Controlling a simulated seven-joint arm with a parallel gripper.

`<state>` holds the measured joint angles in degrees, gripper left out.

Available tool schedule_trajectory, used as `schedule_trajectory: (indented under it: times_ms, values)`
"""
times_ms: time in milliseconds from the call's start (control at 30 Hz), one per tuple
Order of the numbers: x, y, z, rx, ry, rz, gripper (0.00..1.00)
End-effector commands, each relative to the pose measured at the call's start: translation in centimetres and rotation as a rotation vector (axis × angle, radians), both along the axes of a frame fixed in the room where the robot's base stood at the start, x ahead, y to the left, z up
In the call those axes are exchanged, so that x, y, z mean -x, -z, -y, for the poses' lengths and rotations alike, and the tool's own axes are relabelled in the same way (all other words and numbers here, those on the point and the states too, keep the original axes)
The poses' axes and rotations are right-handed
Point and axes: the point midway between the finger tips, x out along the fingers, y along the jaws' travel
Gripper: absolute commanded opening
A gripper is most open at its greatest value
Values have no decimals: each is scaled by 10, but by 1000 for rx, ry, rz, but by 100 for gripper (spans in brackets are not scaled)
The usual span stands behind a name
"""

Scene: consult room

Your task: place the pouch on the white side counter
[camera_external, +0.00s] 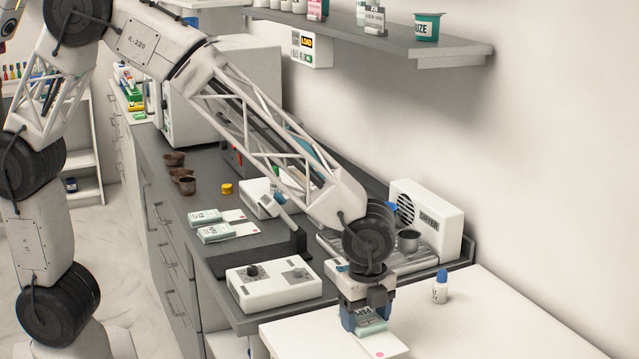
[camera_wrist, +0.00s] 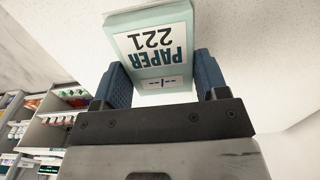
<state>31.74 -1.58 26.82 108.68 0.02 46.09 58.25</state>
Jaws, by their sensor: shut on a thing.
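The pouch (camera_external: 373,326) is pale green with a white end that bears a pink dot. Its label reads "PAPER 221" in the wrist view (camera_wrist: 152,45). My gripper (camera_external: 364,322) points down over the white side counter (camera_external: 480,322) and is shut on the pouch, with one blue finger on each side of it in the wrist view (camera_wrist: 163,78). The pouch is at or just above the counter top, near its left part; I cannot tell whether it touches. The fingers hide part of the pouch.
A small white bottle with a blue cap (camera_external: 440,287) stands on the white counter, right of my gripper. A white device with knobs (camera_external: 273,283) and a dryer (camera_external: 427,217) are on the adjoining grey counter. Two similar pouches (camera_external: 228,231) lie there. The white counter's right part is clear.

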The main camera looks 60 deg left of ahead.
Motion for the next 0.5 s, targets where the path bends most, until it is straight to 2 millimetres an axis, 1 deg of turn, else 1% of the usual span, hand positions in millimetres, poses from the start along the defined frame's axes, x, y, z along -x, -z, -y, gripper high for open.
schedule_trajectory:
  times_ms: [33, 300, 500]
  values:
    - [-7, 1, 4, 0, 0, 0, 44]
    - [-37, 4, 22, 0, 0, 0, 44]
    - [-55, 6, 33, 0, 0, 0, 44]
